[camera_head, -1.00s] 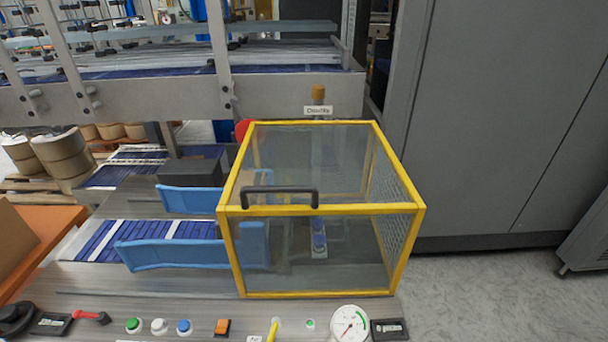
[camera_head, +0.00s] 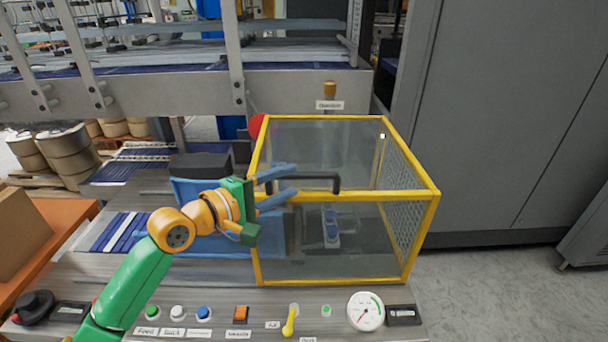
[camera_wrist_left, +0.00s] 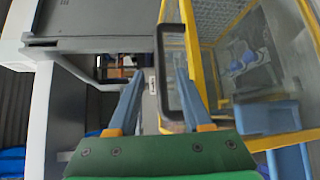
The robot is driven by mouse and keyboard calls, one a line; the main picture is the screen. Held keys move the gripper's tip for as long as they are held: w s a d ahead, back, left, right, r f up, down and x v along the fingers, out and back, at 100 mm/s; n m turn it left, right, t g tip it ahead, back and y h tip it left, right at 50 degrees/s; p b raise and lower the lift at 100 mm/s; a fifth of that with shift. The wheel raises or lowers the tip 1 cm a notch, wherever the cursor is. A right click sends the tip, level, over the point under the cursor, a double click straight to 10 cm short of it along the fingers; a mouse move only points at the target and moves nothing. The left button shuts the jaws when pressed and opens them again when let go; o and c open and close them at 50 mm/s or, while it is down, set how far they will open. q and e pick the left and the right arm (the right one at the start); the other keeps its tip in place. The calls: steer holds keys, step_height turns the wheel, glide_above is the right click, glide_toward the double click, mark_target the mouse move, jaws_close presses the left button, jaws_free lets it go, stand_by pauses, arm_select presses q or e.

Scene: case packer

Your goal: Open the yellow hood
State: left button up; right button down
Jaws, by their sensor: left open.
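The yellow hood (camera_head: 345,196) is a yellow-framed box with clear panels and mesh on its right side. It stands closed on the machine deck. A black handle (camera_head: 318,178) is fixed along its front top edge. My left gripper (camera_head: 294,181) is at the left end of the handle with its two blue fingers apart. In the left wrist view the handle (camera_wrist_left: 161,70) shows just ahead and between the spread fingertips or slightly to their right; contact cannot be told. The yellow frame (camera_wrist_left: 200,65) also shows there. My right gripper is not in view.
Blue guides (camera_head: 190,192) stand left of the hood. A grey cabinet (camera_head: 490,120) stands to the right.

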mark_target(299, 178)
arm_select(q)
steer(key=x, duration=0.5)
steer(key=shift+w+f, duration=0.15)
jaws_close()
stand_by(1.1)
